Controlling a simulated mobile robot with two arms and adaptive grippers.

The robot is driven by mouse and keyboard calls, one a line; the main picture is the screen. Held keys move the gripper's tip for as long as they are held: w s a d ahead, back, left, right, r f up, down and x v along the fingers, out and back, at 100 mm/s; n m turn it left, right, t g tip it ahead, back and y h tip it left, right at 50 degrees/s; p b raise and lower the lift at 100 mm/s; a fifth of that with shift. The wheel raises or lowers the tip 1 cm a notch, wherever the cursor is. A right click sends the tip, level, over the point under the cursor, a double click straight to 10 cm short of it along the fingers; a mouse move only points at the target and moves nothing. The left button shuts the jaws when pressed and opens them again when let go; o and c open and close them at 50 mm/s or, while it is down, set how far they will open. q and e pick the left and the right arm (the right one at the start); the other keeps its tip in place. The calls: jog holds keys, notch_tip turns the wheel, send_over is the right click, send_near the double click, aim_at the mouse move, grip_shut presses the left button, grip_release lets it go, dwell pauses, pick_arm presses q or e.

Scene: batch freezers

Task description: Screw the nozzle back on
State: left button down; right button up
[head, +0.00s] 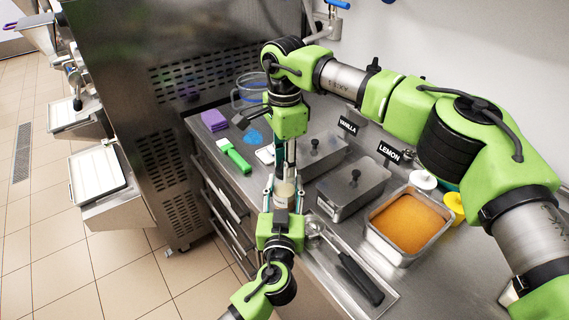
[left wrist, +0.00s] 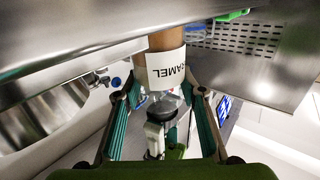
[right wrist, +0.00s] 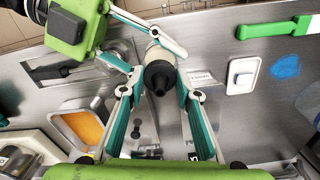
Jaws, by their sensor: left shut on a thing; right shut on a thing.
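A brown squeeze bottle with a white CARAMEL label (left wrist: 166,68) is between the fingers of my left gripper (head: 284,192), which is shut on it. In the head view only a pale part of the bottle shows. My right gripper (head: 287,160) points down from above, its fingers at the bottle's top end. In the right wrist view the black cone nozzle (right wrist: 158,78) points toward the camera, between the right fingers, in line with the pale bottle top (right wrist: 157,52). The right gripper is shut on the nozzle. I cannot tell whether the thread is engaged.
The steel counter holds a green-handled brush (head: 234,156), purple block (head: 214,120), clear jug (head: 250,90), lidded VANILLA (head: 318,150) and LEMON (head: 352,188) tubs, an orange-filled pan (head: 408,222) and a scoop tray (head: 350,262). A freezer stands left.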

jog(key=m, duration=0.8)
jog(key=shift+m, duration=0.3)
jog(key=m, duration=1.1)
jog(key=shift+m, duration=0.4)
jog(key=m, duration=1.2)
jog(key=o, duration=1.3)
jog(key=shift+f, duration=0.1)
